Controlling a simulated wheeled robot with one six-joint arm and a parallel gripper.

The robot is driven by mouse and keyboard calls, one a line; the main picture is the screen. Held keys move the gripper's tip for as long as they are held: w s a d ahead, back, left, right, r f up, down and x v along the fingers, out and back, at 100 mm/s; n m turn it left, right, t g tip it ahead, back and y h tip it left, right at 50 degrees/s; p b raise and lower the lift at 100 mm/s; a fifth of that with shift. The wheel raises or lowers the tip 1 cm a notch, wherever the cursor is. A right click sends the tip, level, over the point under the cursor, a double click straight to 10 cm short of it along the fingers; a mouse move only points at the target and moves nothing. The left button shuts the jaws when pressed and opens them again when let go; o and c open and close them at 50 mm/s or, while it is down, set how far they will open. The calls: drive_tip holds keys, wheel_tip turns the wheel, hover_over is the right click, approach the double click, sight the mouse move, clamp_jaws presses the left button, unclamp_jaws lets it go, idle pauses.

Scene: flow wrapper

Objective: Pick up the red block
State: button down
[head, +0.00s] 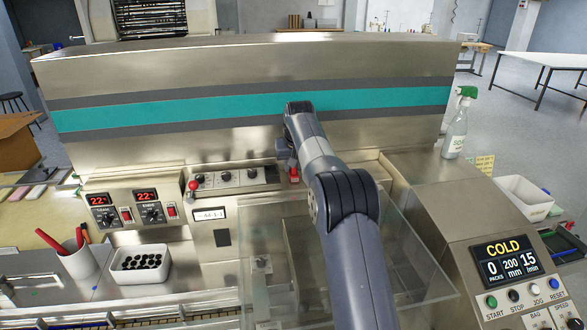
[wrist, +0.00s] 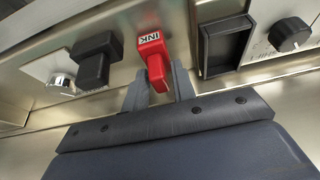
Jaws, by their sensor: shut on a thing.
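The red block (wrist: 153,57), with a white label reading "INK" on its end, is between the two grey fingers of my gripper (wrist: 158,84) in the wrist view. The fingers are shut on its sides. The block is close against the metal panel; I cannot tell whether it is still seated there. In the head view only a small bit of the red block (head: 294,175) shows beside my gripper (head: 289,165), and my arm hides much of that area.
Left of the red block are a black block (wrist: 97,60) and a silver knob (wrist: 62,82). Right of it are a black-framed recess (wrist: 224,46) and a black dial (wrist: 289,34). A clear guard box (head: 405,255) lies below my arm. A spray bottle (head: 456,130) stands right.

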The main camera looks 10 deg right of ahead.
drive_tip(key=r, duration=0.6)
drive_tip(key=shift+s+r, duration=0.2)
drive_tip(key=shift+r, duration=0.2)
drive_tip(key=s+b, duration=1.1)
drive_tip(key=s, duration=0.8)
drive_tip(key=shift+s, duration=0.3)
drive_tip(key=shift+w, duration=0.1)
drive_tip(key=p, duration=1)
hover_over(295, 177)
drive_tip(key=shift+w+r+p, duration=0.2)
drive_tip(key=shift+w+p, duration=0.7)
drive_tip(key=shift+w, duration=0.2)
drive_tip(key=shift+f+b, duration=0.45)
drive_tip(key=shift+f, duration=2.6)
drive_tip(key=shift+w+f, duration=0.15)
drive_tip(key=shift+f, duration=0.3)
